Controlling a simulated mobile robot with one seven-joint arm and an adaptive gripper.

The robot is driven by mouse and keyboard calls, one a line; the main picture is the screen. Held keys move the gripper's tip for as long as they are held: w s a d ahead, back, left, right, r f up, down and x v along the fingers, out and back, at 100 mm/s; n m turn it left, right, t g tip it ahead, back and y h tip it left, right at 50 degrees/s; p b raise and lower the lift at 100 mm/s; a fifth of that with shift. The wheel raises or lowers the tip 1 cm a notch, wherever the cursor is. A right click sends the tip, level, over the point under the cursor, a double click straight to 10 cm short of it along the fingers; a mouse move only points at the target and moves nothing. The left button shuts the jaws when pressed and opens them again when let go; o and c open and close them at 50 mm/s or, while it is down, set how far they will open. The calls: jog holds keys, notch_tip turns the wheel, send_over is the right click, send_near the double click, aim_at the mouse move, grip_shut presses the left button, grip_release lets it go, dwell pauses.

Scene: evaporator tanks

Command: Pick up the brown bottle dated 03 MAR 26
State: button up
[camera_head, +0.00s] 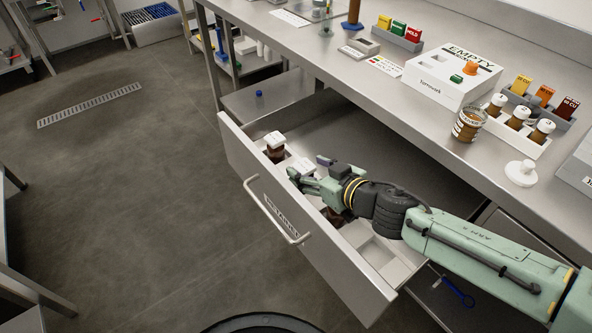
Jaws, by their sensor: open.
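An open steel drawer (232,150) holds a light divided insert (385,262) with brown bottles in it. One brown bottle (275,150) with a white cap stands upright at the far end. A second white cap (301,167) shows just beyond my gripper, its bottle mostly hidden. Brown glass (335,216) also shows beneath my wrist, largely covered by it. My gripper (316,177) is open over the drawer, close to the second cap; I cannot tell whether it touches it. I cannot read any date on the drawer bottles, so I cannot tell which is 03 MAR 26.
The drawer front has a bar handle (275,212). The floor at left is clear.

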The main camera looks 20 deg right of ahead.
jog(key=shift+s, duration=0.1)
jog(key=shift+c, duration=0.6)
jog(key=c, duration=1.2)
